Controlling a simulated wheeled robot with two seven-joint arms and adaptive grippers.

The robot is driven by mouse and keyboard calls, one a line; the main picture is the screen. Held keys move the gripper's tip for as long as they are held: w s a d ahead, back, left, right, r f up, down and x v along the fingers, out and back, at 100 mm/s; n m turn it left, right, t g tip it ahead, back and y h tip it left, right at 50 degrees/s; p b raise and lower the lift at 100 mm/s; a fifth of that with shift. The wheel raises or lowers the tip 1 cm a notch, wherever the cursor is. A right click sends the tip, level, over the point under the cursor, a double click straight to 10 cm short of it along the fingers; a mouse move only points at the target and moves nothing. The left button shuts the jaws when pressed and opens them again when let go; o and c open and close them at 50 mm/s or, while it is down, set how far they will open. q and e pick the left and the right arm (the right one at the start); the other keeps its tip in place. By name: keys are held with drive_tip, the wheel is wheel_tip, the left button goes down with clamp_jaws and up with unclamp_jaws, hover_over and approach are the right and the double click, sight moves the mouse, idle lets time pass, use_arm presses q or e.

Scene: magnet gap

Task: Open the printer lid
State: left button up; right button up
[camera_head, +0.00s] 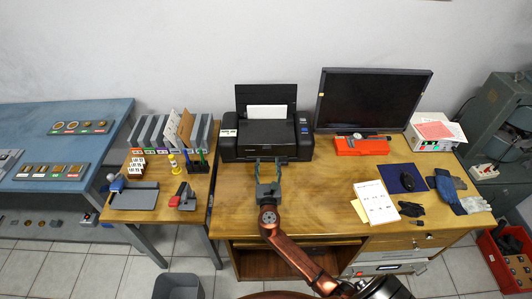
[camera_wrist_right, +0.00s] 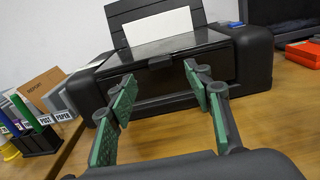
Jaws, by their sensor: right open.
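The black printer (camera_head: 266,128) stands at the back left of the wooden desk, with a white sheet (camera_head: 267,112) in its raised rear tray. Its dark glossy lid (camera_head: 265,133) lies flat and looks shut. The printer (camera_wrist_right: 255,55) fills the upper middle of the right wrist view, with a small tab (camera_wrist_right: 160,62) at the lid's front edge. My right gripper (camera_head: 268,166) is in front of the printer, open and empty. In the right wrist view its green-padded fingers (camera_wrist_right: 160,105) are spread either side of the tab, apart from the printer. My left gripper is not in view.
A monitor (camera_head: 372,98) and a red device (camera_head: 361,146) stand right of the printer. A side table (camera_head: 150,211) with file holders stands left. The desk's front middle is clear apart from my arm.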

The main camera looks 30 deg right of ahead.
sight(267, 150)
drive_tip(key=x, duration=0.4)
drive_tip(key=shift+w+f+b, duration=0.1)
drive_tip(key=shift+w+b, duration=0.2)
drive_tip(key=shift+w, duration=0.05)
drive_tip(key=shift+x, duration=1.45)
drive_tip(key=shift+d, duration=0.15)
drive_tip(key=shift+s, duration=0.1)
drive_tip(key=c, duration=1.1)
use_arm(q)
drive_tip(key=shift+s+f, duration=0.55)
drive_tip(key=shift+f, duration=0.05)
use_arm(e)
clamp_jaws()
